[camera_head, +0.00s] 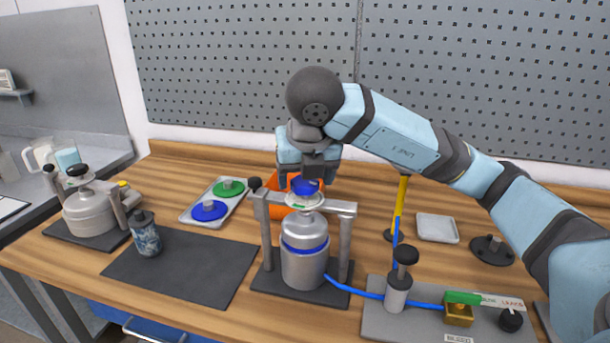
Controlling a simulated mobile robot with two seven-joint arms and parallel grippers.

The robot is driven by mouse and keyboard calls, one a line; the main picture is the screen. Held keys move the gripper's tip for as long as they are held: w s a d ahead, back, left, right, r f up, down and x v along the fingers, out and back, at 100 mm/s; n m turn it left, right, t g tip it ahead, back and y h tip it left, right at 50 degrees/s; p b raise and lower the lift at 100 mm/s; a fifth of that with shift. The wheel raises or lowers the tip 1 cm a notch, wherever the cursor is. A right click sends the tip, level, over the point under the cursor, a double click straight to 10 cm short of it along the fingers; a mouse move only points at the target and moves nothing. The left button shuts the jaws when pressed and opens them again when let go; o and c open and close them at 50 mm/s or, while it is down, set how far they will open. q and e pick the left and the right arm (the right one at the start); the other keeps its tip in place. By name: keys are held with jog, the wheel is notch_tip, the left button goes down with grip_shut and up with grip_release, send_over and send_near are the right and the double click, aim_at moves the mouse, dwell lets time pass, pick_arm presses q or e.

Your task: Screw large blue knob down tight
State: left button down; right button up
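The large blue knob (306,186) sits at the top of the metal frame over the steel vessel (304,255), on a pale round plate at the crossbar. My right gripper (307,176) comes down from above and is right at the knob. Its fingers overlap the knob's upper part, so whether they touch or grip it cannot be told. A blue band circles the vessel's upper body, and a blue hose leaves its base to the right. My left gripper is not in view.
An orange bin (275,184) stands just behind the frame. A tray (190,211) with blue and green discs lies to the left, near a dark mat (185,272) and a patterned canister (145,236). A valve plate (420,325) with a black-knobbed post and yellow pole stand right.

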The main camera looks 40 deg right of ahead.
jog(key=shift+o, duration=0.3)
jog(key=shift+f, duration=0.1)
jog(key=shift+s+r, duration=0.1)
jog(key=shift+r, duration=0.25)
pick_arm(q)
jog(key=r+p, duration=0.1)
jog(key=p, duration=0.2)
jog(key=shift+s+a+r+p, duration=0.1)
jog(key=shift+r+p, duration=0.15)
jog(key=shift+p, duration=0.1)
pick_arm(e)
jog(key=v, duration=1.3)
jog(key=shift+a, duration=0.15)
